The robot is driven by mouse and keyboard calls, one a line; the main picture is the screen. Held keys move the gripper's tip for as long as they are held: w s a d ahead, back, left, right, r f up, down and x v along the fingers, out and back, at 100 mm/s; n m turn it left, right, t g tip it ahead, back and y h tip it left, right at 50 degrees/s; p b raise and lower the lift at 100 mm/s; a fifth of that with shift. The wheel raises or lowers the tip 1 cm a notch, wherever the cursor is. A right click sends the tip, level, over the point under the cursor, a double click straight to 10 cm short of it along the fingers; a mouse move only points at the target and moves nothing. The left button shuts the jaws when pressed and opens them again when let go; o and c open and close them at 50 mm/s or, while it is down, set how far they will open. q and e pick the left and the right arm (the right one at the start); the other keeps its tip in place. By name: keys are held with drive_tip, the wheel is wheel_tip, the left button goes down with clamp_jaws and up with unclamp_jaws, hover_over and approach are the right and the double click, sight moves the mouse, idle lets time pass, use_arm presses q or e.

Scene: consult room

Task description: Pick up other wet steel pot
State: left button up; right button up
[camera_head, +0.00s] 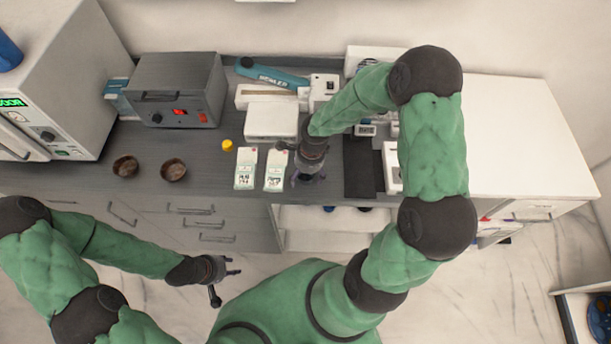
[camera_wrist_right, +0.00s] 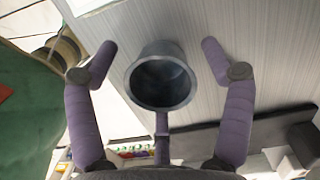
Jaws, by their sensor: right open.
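A grey steel pot (camera_wrist_right: 160,84) shows in the right wrist view with its round mouth toward the camera; I cannot tell whether it is wet. My right gripper (camera_wrist_right: 158,58) is open, with one purple finger on each side of the pot and gaps between them. My left gripper (camera_head: 226,284) is open and empty, low in front of the drawers.
Two small brown bowls (camera_head: 173,170) stand on the grey counter (camera_head: 205,182) at left. Two white labelled packets (camera_head: 245,169) lie just left of my right gripper, with a yellow cap (camera_head: 227,145) nearby. A grey device (camera_head: 176,90) and white boxes (camera_head: 271,121) stand behind.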

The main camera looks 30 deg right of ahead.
drive_tip(key=shift+c, duration=0.3)
drive_tip(key=c, duration=1.2)
drive_tip(key=shift+r, duration=0.15)
